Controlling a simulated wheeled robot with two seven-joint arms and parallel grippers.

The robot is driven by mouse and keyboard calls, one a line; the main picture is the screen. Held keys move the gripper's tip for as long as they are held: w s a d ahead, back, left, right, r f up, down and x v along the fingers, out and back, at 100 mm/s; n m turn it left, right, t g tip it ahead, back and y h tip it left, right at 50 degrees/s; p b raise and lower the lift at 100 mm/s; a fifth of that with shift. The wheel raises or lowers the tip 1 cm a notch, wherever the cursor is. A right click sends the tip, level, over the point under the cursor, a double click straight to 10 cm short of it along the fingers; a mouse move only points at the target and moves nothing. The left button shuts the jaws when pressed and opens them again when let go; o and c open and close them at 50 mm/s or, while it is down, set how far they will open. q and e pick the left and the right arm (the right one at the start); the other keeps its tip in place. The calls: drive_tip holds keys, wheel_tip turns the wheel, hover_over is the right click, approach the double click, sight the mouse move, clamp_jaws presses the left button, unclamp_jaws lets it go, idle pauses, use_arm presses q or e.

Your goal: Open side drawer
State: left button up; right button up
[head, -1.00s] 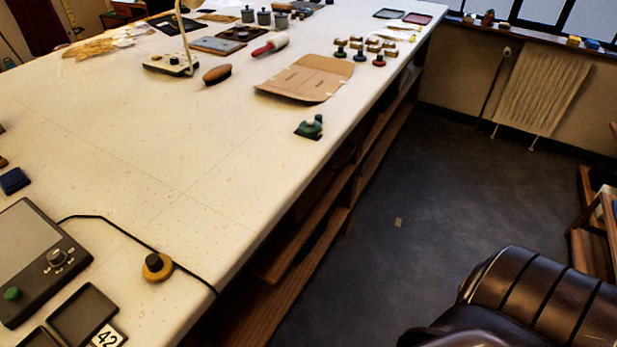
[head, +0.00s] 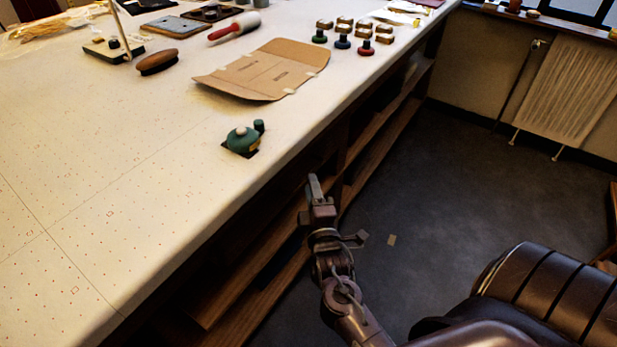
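The long table (head: 120,165) has a pale, speckled top. Its side below the edge is in shadow, with wooden shelf boards (head: 262,262) and open gaps between them. I cannot make out a drawer front or handle for certain. My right gripper (head: 315,188) is beside the table's long edge, over the open shelving in the picture, with its fingers pointing away from me. It appears narrow and edge-on, so I cannot see whether the fingers are apart. Nothing shows held in it. My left gripper is not in view.
A green object (head: 240,140) stands near the table edge. Beyond it lie a cardboard piece (head: 265,72), a brush (head: 157,62) and several stamps (head: 342,40). A radiator (head: 568,92) is on the far wall.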

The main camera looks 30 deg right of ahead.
drive_tip(key=shift+x, duration=2.2)
drive_tip(key=shift+f, duration=0.1)
clamp_jaws()
